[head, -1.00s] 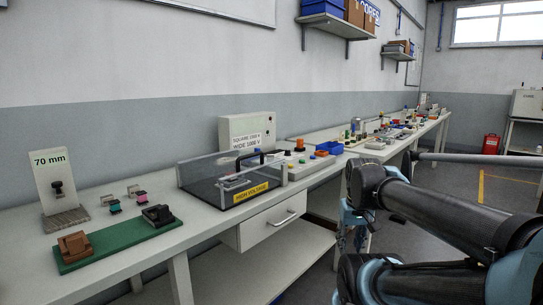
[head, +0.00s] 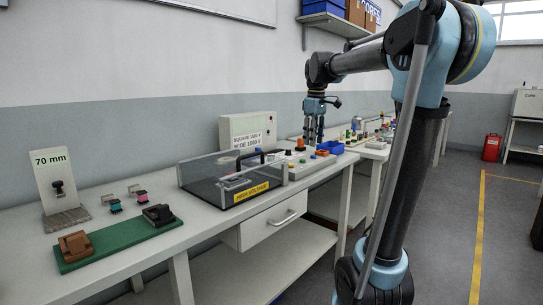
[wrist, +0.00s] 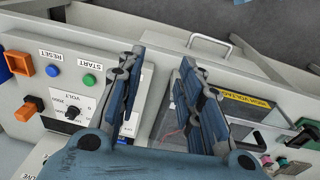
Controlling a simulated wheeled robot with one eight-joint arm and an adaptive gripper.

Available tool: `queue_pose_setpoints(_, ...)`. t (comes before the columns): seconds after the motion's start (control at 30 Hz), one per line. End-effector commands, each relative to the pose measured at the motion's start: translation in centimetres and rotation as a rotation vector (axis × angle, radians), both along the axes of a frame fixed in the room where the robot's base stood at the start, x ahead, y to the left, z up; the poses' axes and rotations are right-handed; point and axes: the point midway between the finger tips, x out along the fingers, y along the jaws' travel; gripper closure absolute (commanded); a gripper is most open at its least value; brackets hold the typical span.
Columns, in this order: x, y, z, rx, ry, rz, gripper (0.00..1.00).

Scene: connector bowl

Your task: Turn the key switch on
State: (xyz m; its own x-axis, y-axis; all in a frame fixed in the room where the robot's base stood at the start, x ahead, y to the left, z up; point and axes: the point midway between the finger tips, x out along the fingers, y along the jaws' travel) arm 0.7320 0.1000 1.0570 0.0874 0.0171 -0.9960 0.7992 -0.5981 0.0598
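A control panel (wrist: 105,62) fills the left of the wrist view. It bears a blue RESET button (wrist: 54,71), a green START button (wrist: 90,80) and a black VOLT knob (wrist: 73,113). I cannot make out the key switch; a label beside my left finger is partly covered by it. My gripper (wrist: 161,58) is open and empty, its two fingers spread above the bench between the panel and the clear box. In the head view my gripper (head: 314,140) points down over the panel area, behind the clear box.
A clear-lidded box with a yellow HIGH VOLTAGE label (head: 250,194) stands beside the panel. A blue bin (head: 331,147) and a grey cabinet (head: 235,123) are near my gripper. A green board (head: 120,243) lies at the left. The drawer handle (head: 286,217) juts from the bench front.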

Motion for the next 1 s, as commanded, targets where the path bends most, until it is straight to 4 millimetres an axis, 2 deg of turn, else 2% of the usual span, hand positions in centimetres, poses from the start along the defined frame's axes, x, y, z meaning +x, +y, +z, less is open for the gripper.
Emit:
queue_pose_setpoints(0.03,1.7,0.9,0.9,-0.004,0.004,0.041,0.67)
queue_pose_setpoints(0.3,9.4,5.7,4.0,-0.022,0.028,0.271,0.67)
queue_pose_setpoints(0.6,17.1,11.7,5.4,-0.038,0.054,0.526,0.67)
queue_pose_setpoints(0.8,20.7,15.4,5.4,-0.045,0.068,0.670,0.67)
queue_pose_setpoints(1.0,22.5,17.3,5.1,-0.049,0.076,0.748,0.67)
